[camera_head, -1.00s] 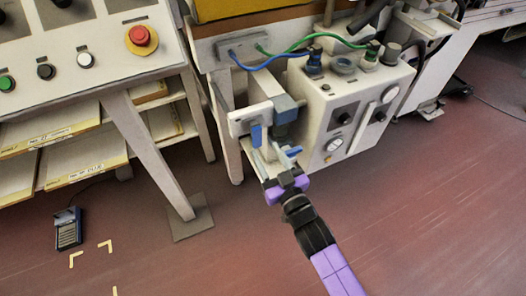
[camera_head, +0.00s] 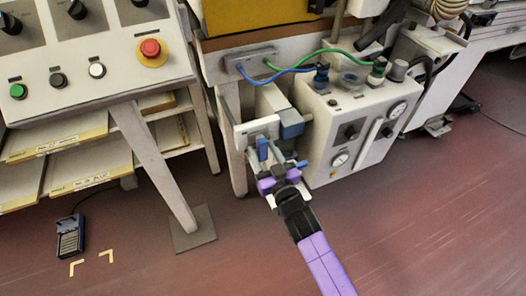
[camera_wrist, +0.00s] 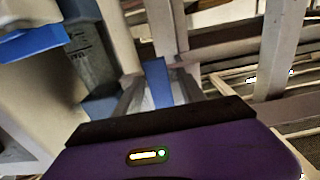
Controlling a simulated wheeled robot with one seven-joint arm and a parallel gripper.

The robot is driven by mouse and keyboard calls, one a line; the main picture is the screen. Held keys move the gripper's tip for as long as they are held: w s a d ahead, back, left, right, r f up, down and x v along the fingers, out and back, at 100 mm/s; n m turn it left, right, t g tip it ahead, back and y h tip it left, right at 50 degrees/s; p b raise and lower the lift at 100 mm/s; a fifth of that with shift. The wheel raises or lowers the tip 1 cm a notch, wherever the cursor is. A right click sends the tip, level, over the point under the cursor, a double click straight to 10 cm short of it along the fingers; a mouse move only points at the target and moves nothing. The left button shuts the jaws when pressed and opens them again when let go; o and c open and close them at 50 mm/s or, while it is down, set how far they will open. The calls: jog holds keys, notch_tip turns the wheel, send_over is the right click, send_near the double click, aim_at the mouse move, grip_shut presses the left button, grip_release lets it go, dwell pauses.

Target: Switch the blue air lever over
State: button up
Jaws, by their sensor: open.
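The blue air lever (camera_head: 262,148) hangs upright on a pale plate at the left of the white air unit. In the wrist view, a blue strip that looks like the lever (camera_wrist: 157,82) shows between the two grey fingers. My gripper (camera_head: 272,164) has a purple body and is open. Its fingers reach to the lever's lower part, one to each side. A little room shows beside the lever in the wrist view, and I cannot tell if a finger touches it.
The white air unit (camera_head: 325,135) with gauges and knobs stands close on the right. Blue and green hoses run above. A control panel (camera_head: 95,65) with a red button is on the left, over shelves.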

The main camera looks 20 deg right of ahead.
grip_shut()
dwell(1.3)
